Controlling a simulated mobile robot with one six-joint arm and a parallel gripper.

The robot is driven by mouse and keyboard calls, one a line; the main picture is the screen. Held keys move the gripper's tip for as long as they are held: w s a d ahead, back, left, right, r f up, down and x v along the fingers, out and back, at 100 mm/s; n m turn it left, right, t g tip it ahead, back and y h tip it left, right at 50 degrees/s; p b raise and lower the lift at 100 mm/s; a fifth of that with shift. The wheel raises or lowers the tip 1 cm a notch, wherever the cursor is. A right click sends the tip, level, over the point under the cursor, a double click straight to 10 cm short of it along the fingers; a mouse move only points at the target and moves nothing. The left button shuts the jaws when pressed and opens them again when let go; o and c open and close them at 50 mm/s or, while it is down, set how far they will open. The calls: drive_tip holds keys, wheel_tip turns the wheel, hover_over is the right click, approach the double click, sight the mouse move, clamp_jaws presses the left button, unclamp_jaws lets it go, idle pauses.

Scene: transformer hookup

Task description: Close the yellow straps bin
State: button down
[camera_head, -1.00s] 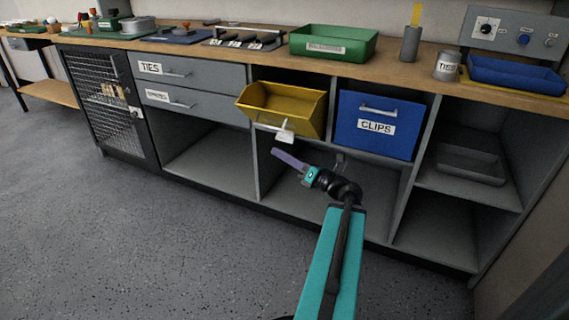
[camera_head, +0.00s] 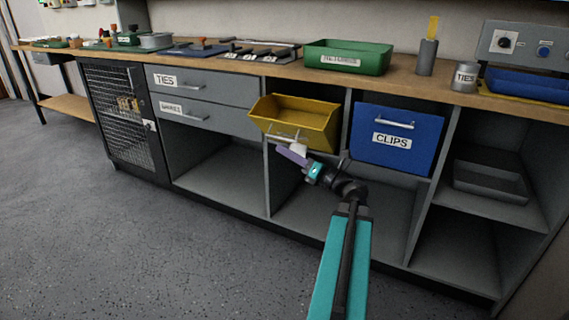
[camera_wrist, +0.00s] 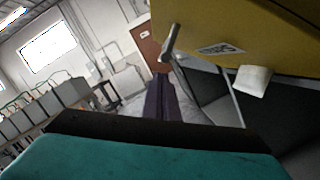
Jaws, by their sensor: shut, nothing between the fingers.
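The yellow bin (camera_head: 305,120) is tilted out of the cabinet below the worktop, its open top showing. A metal handle and a white tag are on its front. In the wrist view the bin's yellow front (camera_wrist: 230,28) fills the upper right, with the handle (camera_wrist: 171,42) and the white tag (camera_wrist: 253,80) close by. My gripper (camera_head: 291,154) is shut and empty, just below and in front of the bin's front near the tag. In the wrist view its dark fingers (camera_wrist: 161,98) point toward the space beside the bin. I cannot tell whether it touches the bin.
The blue CLIPS bin (camera_head: 397,135) sits shut to the right. Grey drawers (camera_head: 205,100) are to the left. A green bin (camera_head: 347,56) stands on the worktop above. Open shelves lie below, and the floor (camera_head: 130,240) in front is clear.

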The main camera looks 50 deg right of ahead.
drive_tip(key=shift+d+r, duration=0.3)
drive_tip(key=shift+r, duration=0.15)
